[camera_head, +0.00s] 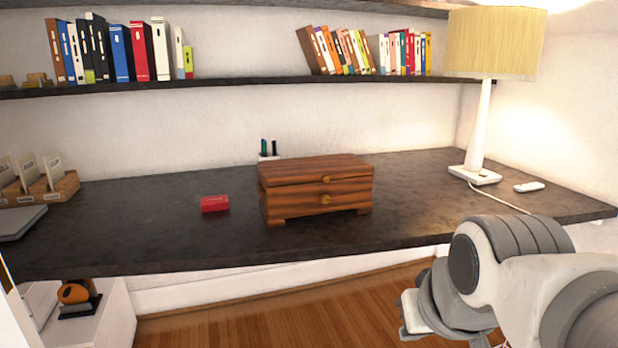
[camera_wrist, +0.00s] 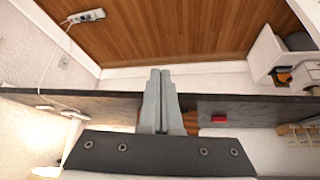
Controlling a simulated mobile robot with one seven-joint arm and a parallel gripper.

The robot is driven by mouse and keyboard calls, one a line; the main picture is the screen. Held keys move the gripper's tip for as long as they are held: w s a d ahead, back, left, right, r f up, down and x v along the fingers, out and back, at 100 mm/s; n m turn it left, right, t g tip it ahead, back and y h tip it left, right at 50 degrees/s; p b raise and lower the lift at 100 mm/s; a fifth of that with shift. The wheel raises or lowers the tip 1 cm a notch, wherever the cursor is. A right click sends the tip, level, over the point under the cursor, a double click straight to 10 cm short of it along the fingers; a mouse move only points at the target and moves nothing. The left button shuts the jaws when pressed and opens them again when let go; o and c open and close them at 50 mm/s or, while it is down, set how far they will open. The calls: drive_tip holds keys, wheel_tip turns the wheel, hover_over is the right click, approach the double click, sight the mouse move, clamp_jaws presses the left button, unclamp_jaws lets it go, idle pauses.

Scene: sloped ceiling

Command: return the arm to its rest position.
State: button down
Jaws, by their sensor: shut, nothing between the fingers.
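My arm is folded at the lower right of the head view, in front of the desk's near edge. My gripper shows in the wrist view (camera_wrist: 160,75), with its two grey fingers together and nothing between them. In the head view the fingers cannot be made out clearly. The dark desk (camera_head: 140,235) lies beyond the arm, and its edge crosses the wrist view (camera_wrist: 235,105) behind the fingers. The arm appears apart from the desk.
A wooden box (camera_head: 315,187) and a red object (camera_head: 214,203) are on the desk. A lamp (camera_head: 482,125) and a small white device (camera_head: 529,186) stand at its right. Letter holders (camera_head: 40,190) are at the left. Wooden floor (camera_head: 290,310) is open below.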

drive_tip(key=s+d+f+p, duration=0.1)
drive_tip(key=s+f, duration=0.1)
drive_tip(key=s, duration=0.2)
wheel_tip(320, 180, up, 24)
drive_tip(key=p, duration=2.3)
drive_tip(key=shift+f+g, duration=0.2)
drive_tip(key=shift+g, duration=0.2)
